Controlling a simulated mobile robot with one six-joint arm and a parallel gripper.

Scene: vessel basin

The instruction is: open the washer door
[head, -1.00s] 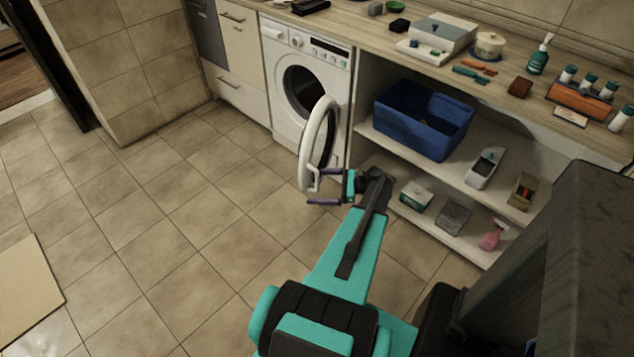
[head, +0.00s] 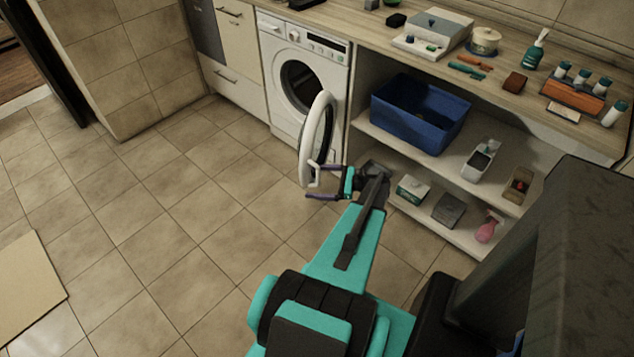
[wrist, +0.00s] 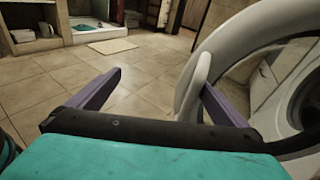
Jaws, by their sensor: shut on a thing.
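The washer (head: 277,110) is white and stands under the counter in the head view. Its round door (head: 305,150), with a white rim, is swung wide open and juts out from the dark drum opening (head: 301,86). My gripper (head: 314,182) is at the free edge of the door, at its white handle (head: 314,173). In the wrist view, the handle (wrist: 190,92) is between my two purple fingers (wrist: 160,95), against the right one. The door's rim (wrist: 235,45) fills the right side there.
A blue basket (head: 415,125) sits on the open shelf right of the washer, with small boxes and a pink bottle (head: 488,229) below. The counter (head: 365,32) carries several items. The tiled floor (head: 170,220) left of the door is clear.

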